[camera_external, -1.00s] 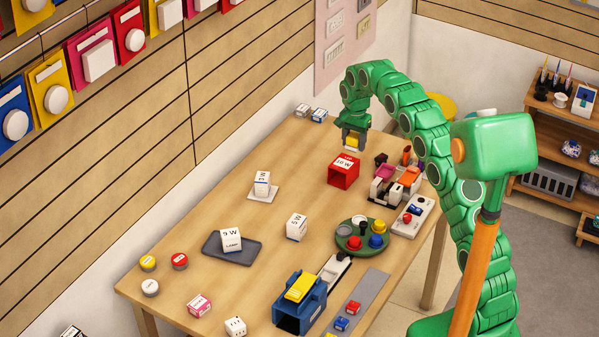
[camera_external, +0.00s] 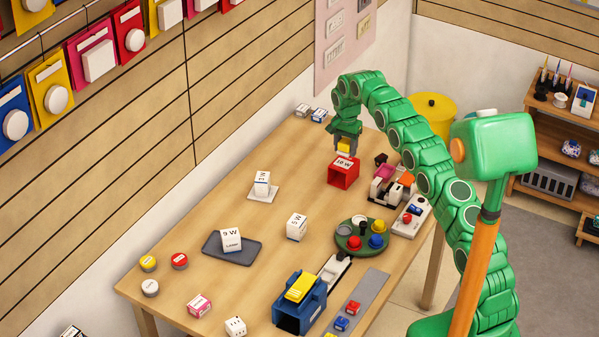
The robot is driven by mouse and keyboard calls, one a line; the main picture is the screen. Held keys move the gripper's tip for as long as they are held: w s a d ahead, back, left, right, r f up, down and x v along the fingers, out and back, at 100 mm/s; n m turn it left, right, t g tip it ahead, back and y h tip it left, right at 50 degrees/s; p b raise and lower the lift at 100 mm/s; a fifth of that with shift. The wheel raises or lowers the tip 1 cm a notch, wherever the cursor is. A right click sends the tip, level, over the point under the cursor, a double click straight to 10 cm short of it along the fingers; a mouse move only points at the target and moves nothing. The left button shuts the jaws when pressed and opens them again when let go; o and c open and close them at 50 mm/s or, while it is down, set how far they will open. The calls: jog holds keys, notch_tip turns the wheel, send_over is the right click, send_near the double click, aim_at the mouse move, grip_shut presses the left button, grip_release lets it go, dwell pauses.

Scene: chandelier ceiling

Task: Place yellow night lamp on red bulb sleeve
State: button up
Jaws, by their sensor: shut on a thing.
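The red bulb sleeve (camera_external: 343,172) is an open-ended red box marked 10 W, standing on the wooden table. The yellow night lamp (camera_external: 343,146) is a small yellow block in my gripper (camera_external: 344,152). My gripper points down and is shut on the lamp, directly over the back part of the sleeve's top. A blue sleeve (camera_external: 300,313) with another yellow block (camera_external: 301,288) on top stands at the front of the table.
A green round tray (camera_external: 350,241) with small coloured pieces lies in front of the red sleeve. A tape dispenser (camera_external: 387,192) and a white power strip (camera_external: 413,215) stand to its right.

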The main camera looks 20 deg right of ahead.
aim_at(345, 140)
jog(key=shift+w+f, duration=0.1)
jog(key=shift+w+f, duration=0.1)
jog(key=shift+f, duration=1.6)
jog(key=shift+f, duration=0.15)
jog(key=o, duration=1)
jog(key=shift+o, duration=0.2)
notch_tip(345, 140, up, 11)
jog(key=shift+w+a+f, duration=0.1)
jog(key=shift+r, duration=0.7)
